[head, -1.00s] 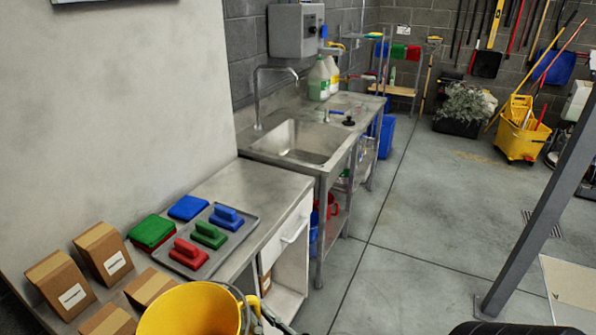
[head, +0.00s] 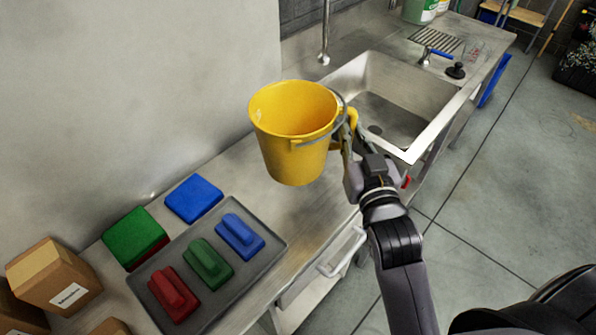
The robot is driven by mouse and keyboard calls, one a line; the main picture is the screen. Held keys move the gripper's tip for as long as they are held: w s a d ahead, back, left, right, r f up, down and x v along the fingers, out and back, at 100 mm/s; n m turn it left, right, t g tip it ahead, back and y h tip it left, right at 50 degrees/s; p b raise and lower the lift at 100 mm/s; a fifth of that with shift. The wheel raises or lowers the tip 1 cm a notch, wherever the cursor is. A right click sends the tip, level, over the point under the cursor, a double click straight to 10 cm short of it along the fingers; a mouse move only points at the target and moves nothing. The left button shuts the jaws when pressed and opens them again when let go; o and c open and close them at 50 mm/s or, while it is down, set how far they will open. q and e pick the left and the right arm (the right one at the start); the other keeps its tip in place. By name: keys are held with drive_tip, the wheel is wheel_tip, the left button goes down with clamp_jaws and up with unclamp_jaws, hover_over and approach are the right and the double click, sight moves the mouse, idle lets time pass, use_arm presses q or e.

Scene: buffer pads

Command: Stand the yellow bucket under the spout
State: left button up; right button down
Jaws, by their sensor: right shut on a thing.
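The yellow bucket (head: 292,150) is upright, held by my right gripper (head: 346,140) at its right side, near the rim and handle. It is over the counter, left of the sink; the frame does not show clearly whether its base touches the counter. The gripper's fingertips are partly hidden by the bucket's handle. My left gripper is out of view.
A grey tray (head: 262,260) with red, green and blue handled pads lies on the counter. Green and blue pads (head: 193,198) lie behind it, and cardboard boxes (head: 55,275) stand at the left. A black plug (head: 456,70) and a blue-handled tap (head: 432,52) are right of the basin.

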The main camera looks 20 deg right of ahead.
drive_tip(key=w+d+r+b, duration=0.1)
drive_tip(key=w+r+b, duration=0.1)
drive_tip(key=w+r, duration=0.3)
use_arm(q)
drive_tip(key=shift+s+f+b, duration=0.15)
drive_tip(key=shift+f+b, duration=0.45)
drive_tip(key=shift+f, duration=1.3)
use_arm(e)
drive_tip(key=shift+s+d+f, duration=0.1)
drive_tip(key=shift+s+f, duration=0.05)
drive_tip(key=shift+f, duration=3)
drive_tip(key=shift+s+d+f, duration=0.1)
drive_tip(key=shift+s+f, duration=0.1)
drive_tip(key=shift+f, duration=2.95)
drive_tip(key=shift+s+d+f, duration=0.1)
drive_tip(key=shift+s+f, duration=0.05)
drive_tip(key=shift+f, duration=3)
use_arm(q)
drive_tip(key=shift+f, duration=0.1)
use_arm(e)
drive_tip(key=shift+f, duration=0.1)
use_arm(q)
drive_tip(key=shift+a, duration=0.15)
use_arm(e)
drive_tip(key=c, duration=1.6)
unclamp_jaws()
